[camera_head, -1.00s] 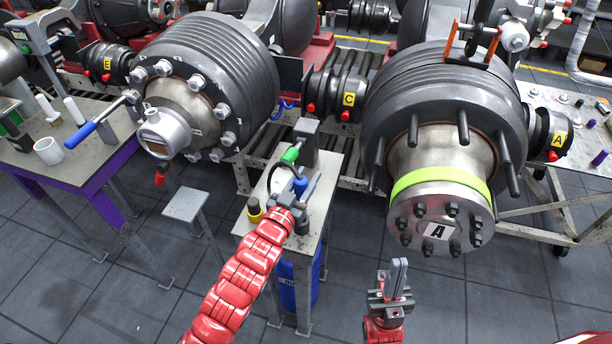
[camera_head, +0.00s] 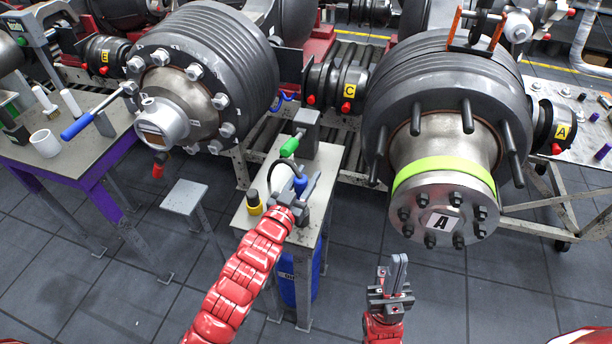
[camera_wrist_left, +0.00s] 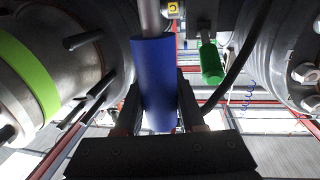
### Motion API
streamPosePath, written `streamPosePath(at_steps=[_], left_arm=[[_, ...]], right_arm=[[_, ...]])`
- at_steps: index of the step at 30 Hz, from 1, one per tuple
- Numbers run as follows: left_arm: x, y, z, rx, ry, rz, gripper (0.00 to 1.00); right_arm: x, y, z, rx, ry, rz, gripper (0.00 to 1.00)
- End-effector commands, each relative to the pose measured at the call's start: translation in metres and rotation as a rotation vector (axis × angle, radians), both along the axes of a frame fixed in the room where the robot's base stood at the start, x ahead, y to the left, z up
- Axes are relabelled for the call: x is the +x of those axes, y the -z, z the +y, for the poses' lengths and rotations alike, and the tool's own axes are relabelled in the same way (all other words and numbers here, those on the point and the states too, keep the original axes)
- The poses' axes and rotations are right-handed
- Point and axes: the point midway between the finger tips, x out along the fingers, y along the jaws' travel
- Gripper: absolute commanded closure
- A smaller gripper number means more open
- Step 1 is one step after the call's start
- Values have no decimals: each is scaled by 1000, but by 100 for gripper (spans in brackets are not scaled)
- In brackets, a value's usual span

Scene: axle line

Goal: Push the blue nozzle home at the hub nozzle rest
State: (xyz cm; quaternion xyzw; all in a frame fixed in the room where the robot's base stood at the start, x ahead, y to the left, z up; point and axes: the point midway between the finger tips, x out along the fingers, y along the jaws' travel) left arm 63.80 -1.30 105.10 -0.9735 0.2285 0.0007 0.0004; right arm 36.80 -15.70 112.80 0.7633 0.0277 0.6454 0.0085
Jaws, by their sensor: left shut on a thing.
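My left gripper (camera_head: 294,197) is shut on the blue nozzle (camera_head: 301,184) at the small grey stand. In the left wrist view the blue nozzle (camera_wrist_left: 155,82) sits between the two fingers, with a grey rod or pipe running from its far end. The gripper hides part of the nozzle in the head view, and I cannot tell how deeply it is seated in the rest. A green nozzle (camera_head: 289,147) is beside it, further back; it also shows in the left wrist view (camera_wrist_left: 211,62). My right gripper (camera_head: 394,275) is empty, its fingers close together, below the hub marked A.
The hub with the green-yellow band (camera_head: 440,178) stands close on the right. Another large hub (camera_head: 165,125) is on the left. A yellow-and-black piece (camera_head: 254,203) is at the stand's left edge. A purple-legged table (camera_head: 95,165) holds a white cup (camera_head: 45,143). Floor in front is clear.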

Motion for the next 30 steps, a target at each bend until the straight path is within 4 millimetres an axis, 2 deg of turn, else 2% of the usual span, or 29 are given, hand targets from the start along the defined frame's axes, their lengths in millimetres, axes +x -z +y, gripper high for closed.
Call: streamPosePath(at_steps=[30], left_arm=[[0, 32, 0, 0, 1, -1, 100]], right_arm=[[0, 24, 0, 0, 0, 0, 100]])
